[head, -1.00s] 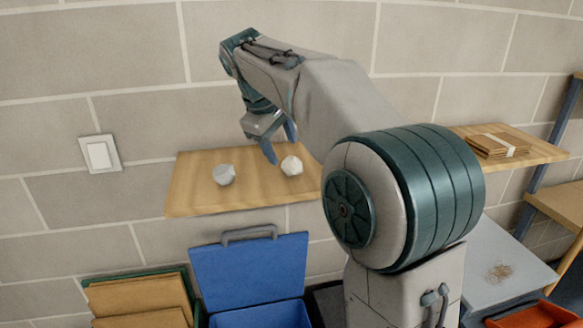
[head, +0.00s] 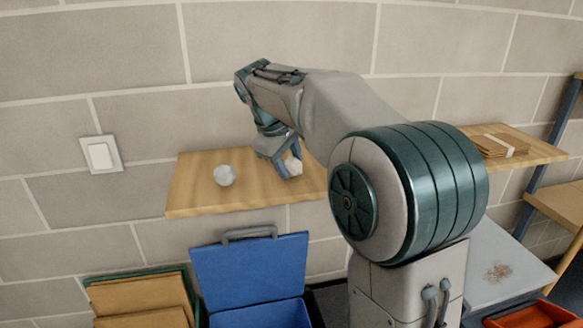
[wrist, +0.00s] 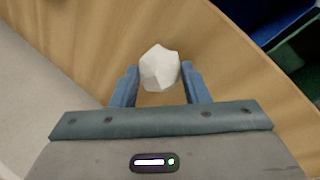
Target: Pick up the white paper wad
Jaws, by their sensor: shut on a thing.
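The white paper wad (head: 294,166) is between the blue fingers of my gripper (head: 287,172), over the right part of the wooden shelf (head: 195,202). In the wrist view the wad (wrist: 159,66) sits between the fingertips of my gripper (wrist: 158,78), which is shut on it. The wad is off-white and faceted. I cannot tell whether it still touches the shelf. A second, greyer wad (head: 224,175) lies on the shelf to the left, apart from my gripper.
Below the shelf stands a blue bin (head: 250,272) with its lid raised, beside a green-edged box of brown card (head: 145,298). A light switch (head: 100,155) is on the block wall. At the right are another shelf with a brown stack (head: 497,146) and an orange tray (head: 530,315).

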